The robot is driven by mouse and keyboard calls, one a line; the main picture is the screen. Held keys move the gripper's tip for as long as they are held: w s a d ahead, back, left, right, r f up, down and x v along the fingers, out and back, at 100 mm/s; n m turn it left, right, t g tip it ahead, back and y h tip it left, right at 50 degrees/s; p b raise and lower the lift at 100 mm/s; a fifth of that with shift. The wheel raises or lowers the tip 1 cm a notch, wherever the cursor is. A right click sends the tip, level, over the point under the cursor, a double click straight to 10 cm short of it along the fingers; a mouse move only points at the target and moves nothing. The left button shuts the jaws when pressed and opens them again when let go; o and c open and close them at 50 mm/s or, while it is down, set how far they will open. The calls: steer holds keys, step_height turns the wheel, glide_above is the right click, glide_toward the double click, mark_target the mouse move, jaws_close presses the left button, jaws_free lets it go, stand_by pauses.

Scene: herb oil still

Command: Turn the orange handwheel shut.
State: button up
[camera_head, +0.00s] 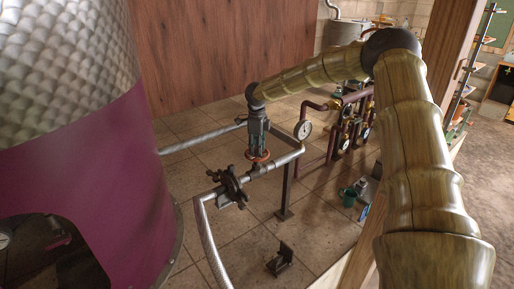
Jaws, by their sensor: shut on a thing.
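The orange handwheel (264,160) lies flat on top of a valve on the grey pipe in the middle of the view. Only part of its rim shows under my gripper. My gripper (259,155) points straight down from above and is shut on the orange handwheel. The fingers are small in this view, and their exact contact on the wheel is partly hidden.
A dark handwheel (232,186) stands upright on the pipe, close in front. A large purple still (90,190) fills the left. A pressure gauge (303,130) and dark red pipes (333,145) stand to the right. The tiled floor (315,235) is mostly clear.

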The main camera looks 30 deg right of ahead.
steer(key=m+b, duration=0.2)
steer(key=m, duration=0.3)
steer(key=shift+f+m, duration=0.1)
steer(key=shift+m, duration=0.2)
steer(key=m+b, duration=0.2)
steer(key=m, duration=0.4)
steer(key=m+b, duration=0.1)
steer(key=m, duration=0.4)
steer(key=shift+m, duration=0.4)
steer(key=m+b, duration=0.1)
steer(key=m, duration=0.4)
steer(key=shift+m, duration=0.3)
steer(key=o, duration=1)
step_height(320, 180, up, 12)
